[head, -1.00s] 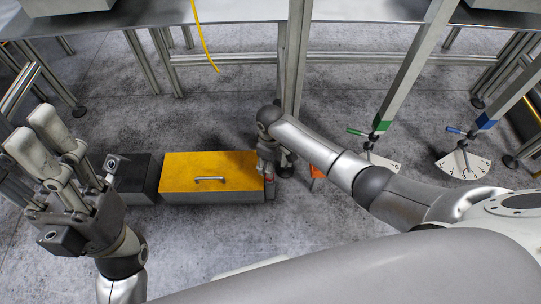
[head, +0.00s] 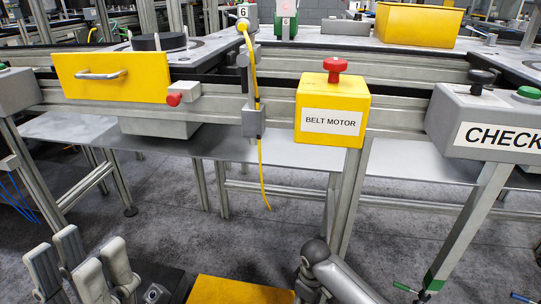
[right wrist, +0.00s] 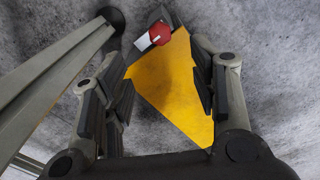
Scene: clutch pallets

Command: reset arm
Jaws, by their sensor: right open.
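My left gripper (head: 80,265) is at the bottom left of the head view, fingers pointing up and spread apart, with nothing between them. My right arm (head: 335,277) comes in at the bottom middle; its hand is mostly cut off by the frame. In the right wrist view my right gripper (right wrist: 160,95) is open, fingers on both sides, holding nothing. Beyond its fingers is a yellow panel (right wrist: 170,88) with a red knob (right wrist: 152,35) on a pale block. The top of a yellow box (head: 238,291) shows at the bottom edge of the head view, near my right arm.
A bench crosses ahead, with a yellow drawer (head: 113,77), a yellow BELT MOTOR box (head: 333,100) with a red button, and a grey CHECK box (head: 490,122). A yellow cable (head: 262,170) hangs down. Metal legs stand beneath; grey floor (head: 170,200) is open between them.

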